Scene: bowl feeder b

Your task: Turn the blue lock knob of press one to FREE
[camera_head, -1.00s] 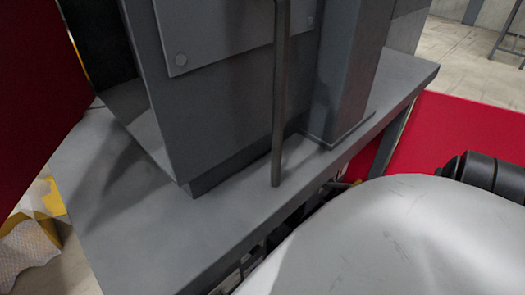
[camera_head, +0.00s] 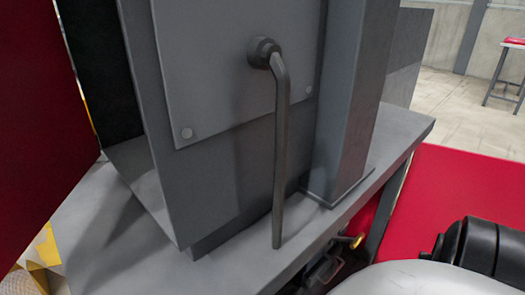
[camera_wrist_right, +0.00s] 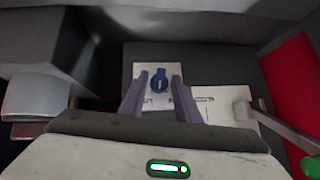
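The blue lock knob (camera_wrist_right: 160,82) shows in the right wrist view, on a pale plate (camera_wrist_right: 150,70) fixed to a dark grey housing. Its grip stands roughly upright in that picture. My right gripper (camera_wrist_right: 160,92) is open, with one finger on each side of the knob in the picture and gaps visible to both. I cannot tell whether the fingertips reach as deep as the knob. The knob and my grippers do not show in the head view. My left gripper is in neither view.
The head view shows a grey housing (camera_head: 227,160) with a bent crank handle (camera_head: 281,150) on a grey bench (camera_head: 90,225). A square column (camera_head: 345,110) stands beside it. A red surface (camera_head: 470,185) lies right. In the wrist view, a printed label (camera_wrist_right: 208,97) sits right of the knob.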

